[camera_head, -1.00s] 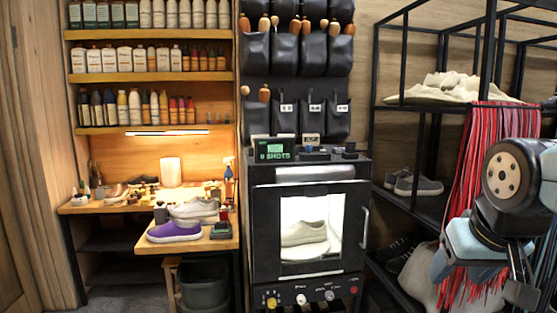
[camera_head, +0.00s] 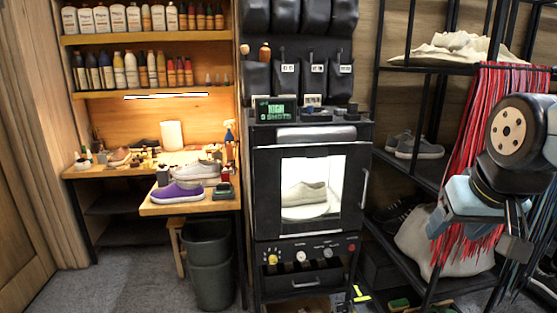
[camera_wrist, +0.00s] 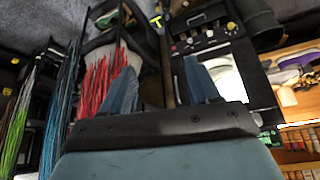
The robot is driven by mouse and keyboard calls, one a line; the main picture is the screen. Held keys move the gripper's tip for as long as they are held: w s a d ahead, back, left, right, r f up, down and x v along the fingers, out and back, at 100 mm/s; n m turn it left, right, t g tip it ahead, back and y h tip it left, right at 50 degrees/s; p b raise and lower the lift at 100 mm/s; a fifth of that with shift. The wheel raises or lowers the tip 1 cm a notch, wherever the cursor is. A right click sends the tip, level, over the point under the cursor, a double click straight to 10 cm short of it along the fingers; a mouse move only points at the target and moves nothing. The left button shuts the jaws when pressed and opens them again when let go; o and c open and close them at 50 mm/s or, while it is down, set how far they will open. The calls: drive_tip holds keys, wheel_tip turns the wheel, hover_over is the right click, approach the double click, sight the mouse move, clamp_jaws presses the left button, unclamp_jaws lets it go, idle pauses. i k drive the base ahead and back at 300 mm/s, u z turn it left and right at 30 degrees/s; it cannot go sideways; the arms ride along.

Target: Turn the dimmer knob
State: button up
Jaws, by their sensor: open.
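The black photo box (camera_head: 262,200) has a control panel (camera_head: 290,270) below its lit window. The panel carries a yellow knob (camera_head: 272,259), a white knob (camera_head: 301,256), a paler knob (camera_head: 327,253) and a red button (camera_head: 352,247). The labels are too small to read, so I cannot tell which knob is the dimmer. In the wrist view the panel (camera_wrist: 200,42) is upper right of centre, with the yellow knob (camera_wrist: 231,26) visible. My gripper (camera_wrist: 161,88) is open and empty, apart from the panel. In the head view it hangs at the right, before the rack.
A black rack (camera_head: 410,72) with shoes stands right of the box, with red laces (camera_head: 475,130) hanging beside my arm. A grey bin (camera_head: 208,265) stands left of the box. A bench (camera_head: 150,210) holds a purple sneaker (camera_head: 178,193). Floor at lower left is clear.

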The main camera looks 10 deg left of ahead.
sight(273, 259)
drive_tip(key=z, duration=0.15)
drive_tip(key=k, duration=1.1)
drive_tip(key=u, duration=0.7)
drive_tip(key=i, duration=1.05)
